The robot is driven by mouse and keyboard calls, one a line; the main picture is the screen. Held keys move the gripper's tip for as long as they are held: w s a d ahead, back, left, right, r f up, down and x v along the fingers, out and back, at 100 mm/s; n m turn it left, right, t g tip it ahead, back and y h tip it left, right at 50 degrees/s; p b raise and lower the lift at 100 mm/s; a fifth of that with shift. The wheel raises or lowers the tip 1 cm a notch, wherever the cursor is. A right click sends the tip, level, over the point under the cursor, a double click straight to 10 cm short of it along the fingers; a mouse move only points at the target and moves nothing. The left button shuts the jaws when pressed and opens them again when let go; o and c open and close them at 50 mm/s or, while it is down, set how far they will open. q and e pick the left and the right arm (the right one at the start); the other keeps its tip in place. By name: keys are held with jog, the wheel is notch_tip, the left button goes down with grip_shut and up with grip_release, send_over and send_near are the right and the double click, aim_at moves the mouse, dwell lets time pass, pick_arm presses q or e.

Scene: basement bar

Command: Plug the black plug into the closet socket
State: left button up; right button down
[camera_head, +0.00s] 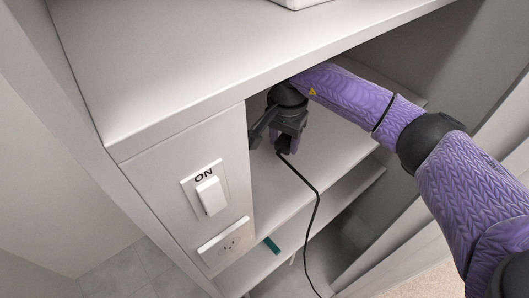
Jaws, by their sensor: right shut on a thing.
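My right gripper (288,141) is inside the closet, just below the top shelf and right of the front panel. It is shut on the black plug (284,150), which is mostly hidden by the fingers. The black cord (311,196) hangs down from the plug over the lower shelves. The closet socket (228,243) is low on the front panel, below and left of my gripper and apart from it. My left gripper is not in view.
A white switch (211,195) marked ON sits above the socket on the panel (165,160). The top shelf (200,65) overhangs my arm. A teal object (271,245) lies on a lower shelf. Free floor (140,268) shows left of the closet.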

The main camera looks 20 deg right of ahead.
jog(key=w+d, duration=0.1)
jog(key=d, duration=0.2)
jog(key=w+d+b, duration=0.1)
jog(key=d, duration=0.3)
jog(key=w+d, duration=0.2)
jog(key=d, duration=0.2)
jog(key=shift+d+b, duration=0.1)
jog(key=shift+b, duration=0.2)
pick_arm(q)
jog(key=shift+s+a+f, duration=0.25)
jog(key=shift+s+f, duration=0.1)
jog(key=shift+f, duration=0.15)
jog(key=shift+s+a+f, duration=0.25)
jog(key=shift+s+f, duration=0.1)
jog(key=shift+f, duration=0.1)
pick_arm(e)
jog(key=shift+w+d, duration=0.3)
jog(key=shift+d, duration=0.45)
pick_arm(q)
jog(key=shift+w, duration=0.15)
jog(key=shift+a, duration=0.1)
pick_arm(e)
jog(key=shift+s, duration=0.1)
